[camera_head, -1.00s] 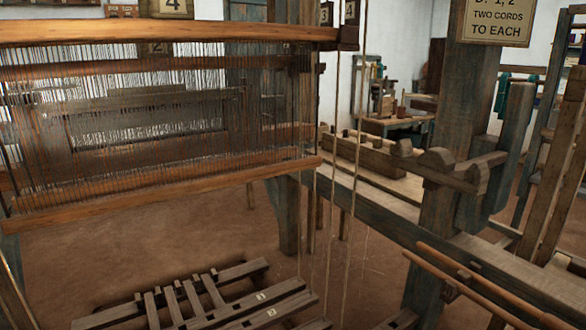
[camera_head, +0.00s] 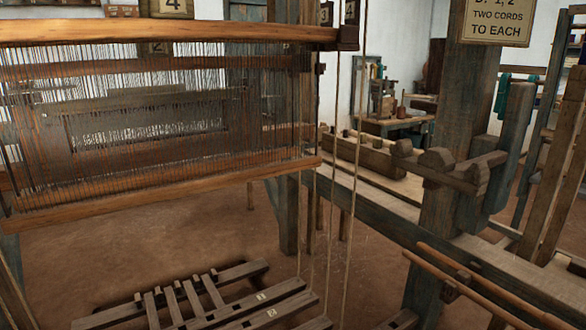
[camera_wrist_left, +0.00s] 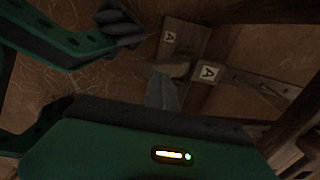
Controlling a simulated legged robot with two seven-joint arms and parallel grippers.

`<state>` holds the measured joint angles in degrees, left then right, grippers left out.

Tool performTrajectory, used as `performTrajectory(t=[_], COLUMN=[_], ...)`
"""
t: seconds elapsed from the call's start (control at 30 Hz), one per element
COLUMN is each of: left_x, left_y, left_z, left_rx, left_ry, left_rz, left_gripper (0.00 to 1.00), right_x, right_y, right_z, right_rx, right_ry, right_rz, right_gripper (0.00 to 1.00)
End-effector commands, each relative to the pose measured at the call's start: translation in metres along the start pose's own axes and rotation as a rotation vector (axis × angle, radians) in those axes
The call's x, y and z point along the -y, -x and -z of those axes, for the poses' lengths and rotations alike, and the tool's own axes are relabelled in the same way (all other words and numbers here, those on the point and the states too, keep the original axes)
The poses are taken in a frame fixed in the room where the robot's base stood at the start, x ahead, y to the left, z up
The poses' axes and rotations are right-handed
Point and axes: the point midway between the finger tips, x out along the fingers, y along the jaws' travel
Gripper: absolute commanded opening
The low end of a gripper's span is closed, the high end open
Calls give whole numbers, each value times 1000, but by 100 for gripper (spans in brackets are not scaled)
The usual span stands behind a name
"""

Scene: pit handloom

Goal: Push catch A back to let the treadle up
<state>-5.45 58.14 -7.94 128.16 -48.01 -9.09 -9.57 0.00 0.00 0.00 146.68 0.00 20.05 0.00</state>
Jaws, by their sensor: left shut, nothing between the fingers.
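In the left wrist view, my left gripper (camera_wrist_left: 162,92) is shut and empty. Its grey fingers reach up from the green body, with their tips close below a small pale wooden block (camera_wrist_left: 176,69). I cannot tell whether they touch it. A dark board with an A tag (camera_wrist_left: 170,37) stands behind the block. A second A tag (camera_wrist_left: 208,73) sits on a wooden bar (camera_wrist_left: 250,82) running right. I cannot tell for sure which piece is catch A. Numbered treadles (camera_head: 240,312) show at the bottom of the head view. My right gripper is in neither view.
The loom's heddle frame (camera_head: 160,199) hangs at the left of the head view. Thin cords (camera_head: 352,190) hang near the middle. A heavy post (camera_head: 462,120) and a long side beam (camera_head: 400,225) stand at the right. Bare earth floor (camera_head: 170,250) shows below the frame.

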Motion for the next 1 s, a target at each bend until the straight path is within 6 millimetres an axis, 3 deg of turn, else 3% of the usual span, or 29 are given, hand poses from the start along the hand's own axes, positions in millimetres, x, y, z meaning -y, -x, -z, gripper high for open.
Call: performTrajectory(t=[1.0], left_x=[-15], left_y=[-36], left_z=[0], left_rx=[1], left_ry=[-1], left_rz=[-1], left_gripper=[0], right_x=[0], right_y=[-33], right_z=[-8], right_rx=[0], right_ry=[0], right_rz=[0], right_gripper=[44])
